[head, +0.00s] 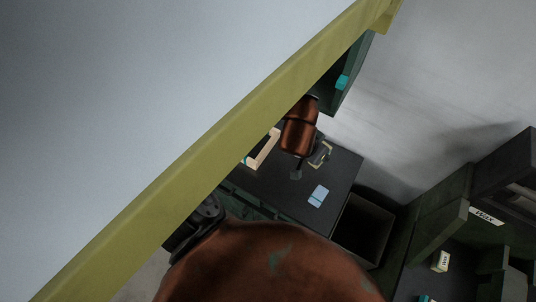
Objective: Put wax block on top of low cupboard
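I cannot pick out the wax block for sure. A small light-blue block (318,195) lies on a dark worktop, and a small cream block (440,261) with a dark mark sits on a shelf at the right. The dark top (338,178) with a green front looks like the low cupboard, though I cannot be sure. No held object shows.
A large pale panel with a yellow edge (210,160) covers the upper left. My copper arm link fills the bottom middle. A wooden-framed tray (264,150) lies on the dark top. An open dark bin (363,228) stands beside it. Dark shelving (440,215) stands right.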

